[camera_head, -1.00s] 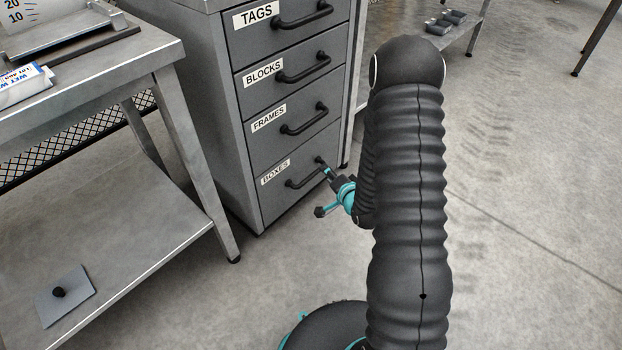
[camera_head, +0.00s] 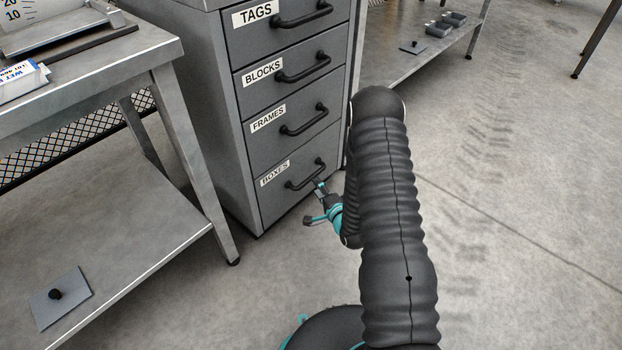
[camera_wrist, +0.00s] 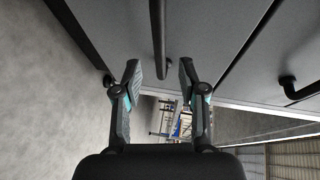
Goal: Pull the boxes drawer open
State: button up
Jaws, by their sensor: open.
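The boxes drawer (camera_head: 290,190) is the bottom drawer of the grey cabinet, marked by the BOXES label (camera_head: 275,173). Its front is flush with the cabinet, so it is shut. Its dark bar handle (camera_head: 303,181) shows in the head view, with its right end close to my gripper (camera_head: 319,187). In the wrist view, my gripper (camera_wrist: 160,74) is open, with one finger on each side of the line of a dark handle bar (camera_wrist: 158,40). Nothing is gripped. I cannot tell how deep the bar sits between the fingertips.
The tags (camera_head: 290,25), blocks (camera_head: 290,72) and frames (camera_head: 295,123) drawers above are shut, with protruding handles. A metal table (camera_head: 120,65) with a lower shelf stands left of the cabinet. Another low shelf (camera_head: 395,62) is behind right. Floor (camera_head: 520,200) on the right is clear.

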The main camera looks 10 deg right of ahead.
aim_at(311, 177)
jog(key=x, duration=0.6)
jog(key=shift+w+a+f, duration=0.1)
jog(key=shift+w, duration=0.1)
grip_shut()
